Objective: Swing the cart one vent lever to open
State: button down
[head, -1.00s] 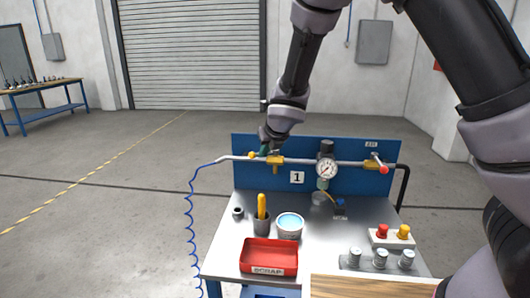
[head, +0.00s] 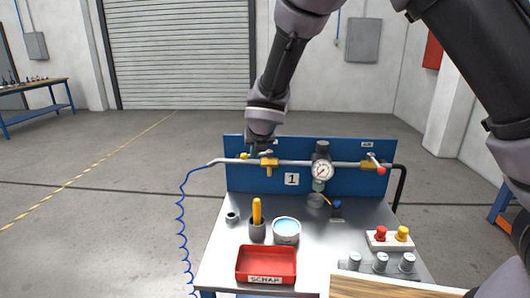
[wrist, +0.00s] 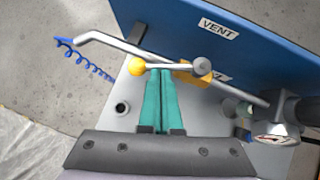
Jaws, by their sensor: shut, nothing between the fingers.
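The vent lever has a yellow ball knob (wrist: 137,66) and a thin rod running to a grey pivot (wrist: 201,65) on a brass valve (head: 269,163). The VENT label (wrist: 218,27) is on the blue panel (head: 240,180) behind it. In the head view the yellow knob (head: 244,156) sits left of the valve, near the pipe, the rod at a slight angle to it. My gripper (wrist: 160,72) is shut and empty, its teal fingertips at the rod just right of the knob. I cannot tell whether they touch it. In the head view my wrist hides the fingers.
On the cart marked 1 (head: 292,179), a pressure gauge (head: 322,171) and a red-knobbed lever (head: 381,170) stand right of the vent valve. A blue coiled hose (head: 181,220) hangs left.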

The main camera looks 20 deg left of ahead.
jog(key=shift+w+a+m+t+h, duration=0.3)
jog(key=shift+w+a+m+h, duration=0.4)
jog(key=shift+m, duration=0.4)
jog(key=shift+a, duration=0.1)
